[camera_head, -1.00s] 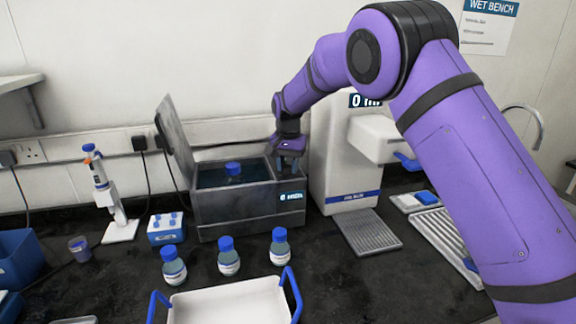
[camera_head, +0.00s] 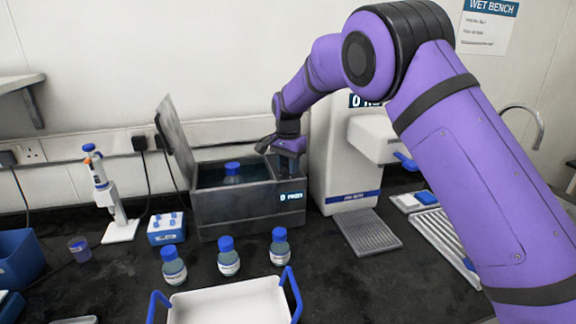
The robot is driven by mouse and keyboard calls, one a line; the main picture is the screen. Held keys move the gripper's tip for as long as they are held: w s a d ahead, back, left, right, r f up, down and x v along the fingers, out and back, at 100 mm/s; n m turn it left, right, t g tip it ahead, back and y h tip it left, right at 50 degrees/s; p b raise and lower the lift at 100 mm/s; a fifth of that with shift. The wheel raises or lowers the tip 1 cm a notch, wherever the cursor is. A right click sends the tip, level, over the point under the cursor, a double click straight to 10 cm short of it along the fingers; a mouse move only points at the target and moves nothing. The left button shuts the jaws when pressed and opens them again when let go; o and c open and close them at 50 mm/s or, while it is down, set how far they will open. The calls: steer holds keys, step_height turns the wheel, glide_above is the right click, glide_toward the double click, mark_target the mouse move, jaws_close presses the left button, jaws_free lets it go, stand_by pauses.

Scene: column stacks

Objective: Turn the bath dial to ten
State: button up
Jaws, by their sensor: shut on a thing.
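The water bath (camera_head: 235,208) is a grey metal box at the back middle, with its lid (camera_head: 175,142) standing open on the left. A blue-capped bottle (camera_head: 232,174) stands in the bath. A small lit display (camera_head: 291,197) on the bath's front right reads zero, with small text I cannot read surely. My gripper (camera_head: 289,166) points down at the bath's right end and is shut on the bath dial. The dial itself is hidden by the fingers.
Three blue-capped bottles (camera_head: 229,262) stand in front of the bath, behind a white tray (camera_head: 228,304) with blue handles. A pipette on a stand (camera_head: 108,195) and a small tube rack (camera_head: 166,229) are left. A white dispenser (camera_head: 340,165) stands close right of my gripper.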

steer(key=o, duration=0.9)
steer(key=shift+o, duration=0.2)
step_height(320, 180, up, 11)
